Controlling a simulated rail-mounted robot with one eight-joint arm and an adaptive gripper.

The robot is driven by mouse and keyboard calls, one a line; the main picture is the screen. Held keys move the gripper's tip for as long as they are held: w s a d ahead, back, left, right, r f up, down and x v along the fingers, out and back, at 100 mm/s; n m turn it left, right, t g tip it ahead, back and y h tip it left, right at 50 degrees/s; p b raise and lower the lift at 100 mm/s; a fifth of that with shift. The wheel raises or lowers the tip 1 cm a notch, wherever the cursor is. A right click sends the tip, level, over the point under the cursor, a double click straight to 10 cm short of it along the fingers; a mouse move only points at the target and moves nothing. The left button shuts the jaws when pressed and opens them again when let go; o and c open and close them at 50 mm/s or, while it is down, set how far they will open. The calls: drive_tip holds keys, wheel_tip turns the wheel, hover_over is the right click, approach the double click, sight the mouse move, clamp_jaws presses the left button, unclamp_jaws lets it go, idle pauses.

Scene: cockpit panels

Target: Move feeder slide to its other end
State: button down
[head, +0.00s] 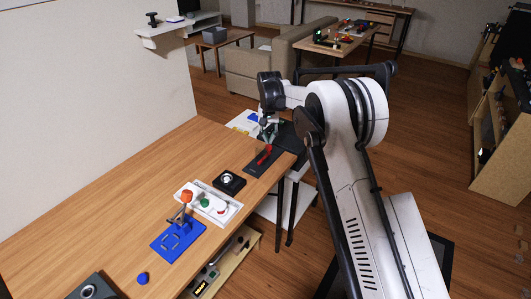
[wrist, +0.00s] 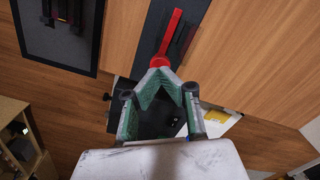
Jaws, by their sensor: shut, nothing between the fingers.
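A red handle (wrist: 168,38) lies along a dark plate (wrist: 153,30) at the top of the wrist view. No label shows, so I cannot tell for sure that it is the feeder slide. In the head view the red handle (head: 265,155) is on the narrow dark plate (head: 254,168) near the table's right edge. My gripper (wrist: 160,72) is shut and empty, its fingertips at the near, rounded end of the red handle. I cannot tell whether they touch it. In the head view my gripper (head: 267,138) is just beyond the handle, partly hidden by my wrist.
A white sheet (head: 243,122) lies behind my gripper. The table's left side is clear.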

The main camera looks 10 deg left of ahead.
drive_tip(key=shift+f+b, duration=0.75)
drive_tip(key=shift+f, duration=0.35)
idle(1.0)
drive_tip(key=shift+w+d, duration=0.4)
drive_tip(key=shift+w, duration=0.35)
drive_tip(key=shift+w+d, duration=0.35)
drive_tip(key=shift+w, duration=0.4)
drive_tip(key=shift+w+d, duration=0.4)
drive_tip(key=shift+w, duration=0.35)
idle(1.0)
idle(0.3)
wheel_tip(320, 180, up, 7)
drive_tip(key=p, duration=0.1)
idle(0.9)
idle(0.4)
